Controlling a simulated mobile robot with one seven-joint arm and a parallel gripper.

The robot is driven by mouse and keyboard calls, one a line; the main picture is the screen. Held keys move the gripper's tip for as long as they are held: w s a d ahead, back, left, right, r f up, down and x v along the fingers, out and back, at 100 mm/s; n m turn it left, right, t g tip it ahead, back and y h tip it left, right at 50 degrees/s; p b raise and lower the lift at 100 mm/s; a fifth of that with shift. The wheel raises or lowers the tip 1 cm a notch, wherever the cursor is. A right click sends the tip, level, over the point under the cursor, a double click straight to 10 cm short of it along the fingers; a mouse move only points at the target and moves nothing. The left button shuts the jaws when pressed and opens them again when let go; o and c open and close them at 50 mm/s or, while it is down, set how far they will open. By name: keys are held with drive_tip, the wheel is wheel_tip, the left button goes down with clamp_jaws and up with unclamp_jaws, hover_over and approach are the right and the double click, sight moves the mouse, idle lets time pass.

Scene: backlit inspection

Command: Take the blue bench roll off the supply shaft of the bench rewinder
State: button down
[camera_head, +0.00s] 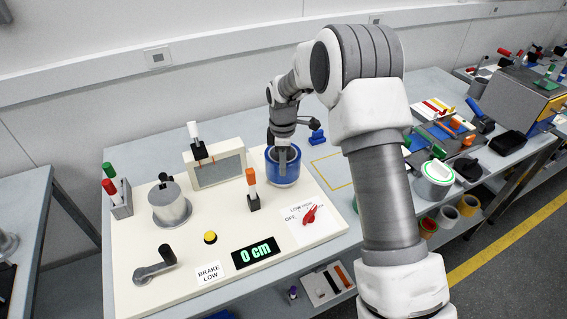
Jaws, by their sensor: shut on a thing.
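The blue bench roll (287,179) stands upright at the back right of the cream board of the bench rewinder (215,263). My gripper (283,164) reaches down into the top of the roll from above and is shut on it. The fingertips are partly hidden by the roll. The supply shaft is hidden, so I cannot tell how far the roll sits on it. A grey metal drum (170,208) with a black knob stands at the board's left. A crank handle (154,266) lies at the front left.
An orange-topped post (252,189) stands just left of the roll, and a framed panel (218,170) behind it. A red switch (310,214) is at the right. A yellow-outlined square (334,171) on the grey bench is empty. A blue object (317,137) lies behind.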

drive_tip(key=shift+r+p, duration=1.9)
drive_tip(key=shift+r, duration=1.45)
drive_tip(key=shift+s+d+f+m, duration=0.1)
drive_tip(key=shift+s+d+m, duration=0.15)
drive_tip(key=shift+d+m, duration=0.25)
drive_tip(key=s+d+f+m, duration=0.2)
drive_tip(key=s+d+m, duration=0.8)
drive_tip(key=m, duration=0.6)
drive_tip(key=s, duration=0.2)
drive_tip(key=shift+s+d+f, duration=0.25)
drive_tip(key=shift+s, duration=0.1)
